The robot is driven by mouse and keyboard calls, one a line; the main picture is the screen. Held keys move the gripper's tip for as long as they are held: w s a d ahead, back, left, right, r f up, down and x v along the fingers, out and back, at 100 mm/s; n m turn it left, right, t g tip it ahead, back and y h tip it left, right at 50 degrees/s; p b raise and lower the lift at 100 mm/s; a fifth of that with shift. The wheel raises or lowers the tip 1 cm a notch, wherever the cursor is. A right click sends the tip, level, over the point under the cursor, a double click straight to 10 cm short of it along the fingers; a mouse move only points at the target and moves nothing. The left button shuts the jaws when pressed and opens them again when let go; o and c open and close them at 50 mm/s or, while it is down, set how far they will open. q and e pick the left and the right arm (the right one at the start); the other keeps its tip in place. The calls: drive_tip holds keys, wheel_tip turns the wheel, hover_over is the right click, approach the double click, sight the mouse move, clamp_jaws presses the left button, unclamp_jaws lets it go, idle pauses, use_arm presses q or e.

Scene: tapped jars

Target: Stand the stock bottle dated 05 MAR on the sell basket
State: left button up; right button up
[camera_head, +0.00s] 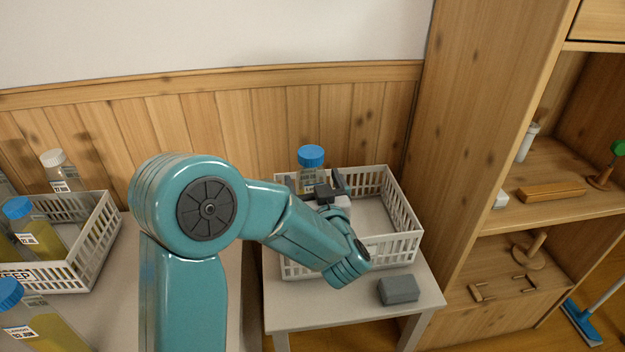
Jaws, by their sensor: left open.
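A blue-capped bottle (311,157) stands upright in the white basket (403,219) on the small table. Its label is partly hidden and its date is too small to read. My left gripper (326,184) is open at the bottle's right front; I cannot tell if its fingers touch it. My left arm hides part of that basket's front, and no sell sign is readable on it. At the left, a blue-capped bottle (28,228) with yellowish liquid is in another white basket (92,245), whose sign shows "EP". My right gripper is not in view.
A white-capped bottle (57,172) stands by the left basket, and a blue-capped one (40,318) in front. A grey block (398,289) lies on the small table's front. A wooden shelf (487,150) bounds the right side. The right basket's floor looks free.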

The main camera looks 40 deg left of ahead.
use_arm(q)
drive_tip(key=shift+v, duration=2)
drive_tip(key=p+v, duration=0.1)
drive_tip(key=v, duration=1.5)
drive_tip(key=shift+s+d, duration=0.1)
drive_tip(key=shift+d, duration=0.05)
